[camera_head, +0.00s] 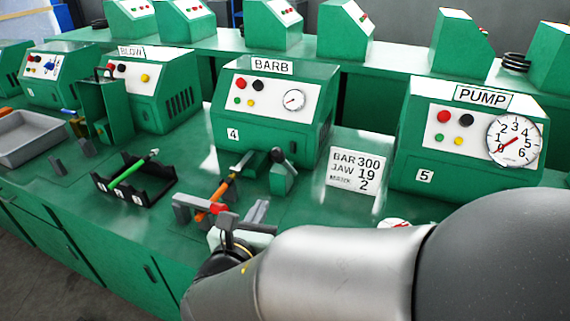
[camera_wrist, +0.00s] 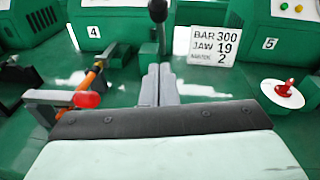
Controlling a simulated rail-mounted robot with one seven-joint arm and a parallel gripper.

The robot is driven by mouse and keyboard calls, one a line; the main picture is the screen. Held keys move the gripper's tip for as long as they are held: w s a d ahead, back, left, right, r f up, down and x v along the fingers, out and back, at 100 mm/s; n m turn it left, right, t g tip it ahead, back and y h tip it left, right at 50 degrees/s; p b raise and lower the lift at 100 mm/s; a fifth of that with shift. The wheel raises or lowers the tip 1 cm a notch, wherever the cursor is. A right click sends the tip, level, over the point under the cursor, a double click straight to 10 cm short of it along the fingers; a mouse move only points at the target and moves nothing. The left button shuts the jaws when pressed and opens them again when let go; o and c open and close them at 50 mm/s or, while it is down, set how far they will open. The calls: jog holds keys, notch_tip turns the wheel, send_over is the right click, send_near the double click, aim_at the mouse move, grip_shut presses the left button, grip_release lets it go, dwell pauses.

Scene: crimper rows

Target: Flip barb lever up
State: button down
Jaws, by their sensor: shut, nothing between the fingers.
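The green BARB machine (camera_head: 268,65) bears the number 4 and stands beyond my gripper. An upright lever with a black knob (camera_wrist: 157,11) rises at its front in the wrist view. In the head view the dark knob (camera_head: 277,155) shows low at the machine's front, by a small green block. My gripper (camera_wrist: 160,70) is shut and empty, its two grey fingers together and pointing toward the lever's foot. In the head view my gripper (camera_head: 259,208) is low over the bench, in front of the machine. I cannot tell whether the fingertips touch the lever.
An orange rod and a red knob (camera_wrist: 87,99) lie close left of my fingers, by a grey bracket. A black rack (camera_head: 133,185) with a green tool stands left. A BAR/JAW sign (camera_head: 356,172) and the PUMP machine (camera_head: 462,145) are right. A white disc (camera_wrist: 283,94) is at right.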

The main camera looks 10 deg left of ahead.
jog(key=w+r+p, duration=0.1)
jog(key=w, duration=0.8)
jog(key=shift+w+r, duration=0.35)
jog(key=shift+w, duration=0.05)
jog(key=shift+d+r, duration=0.1)
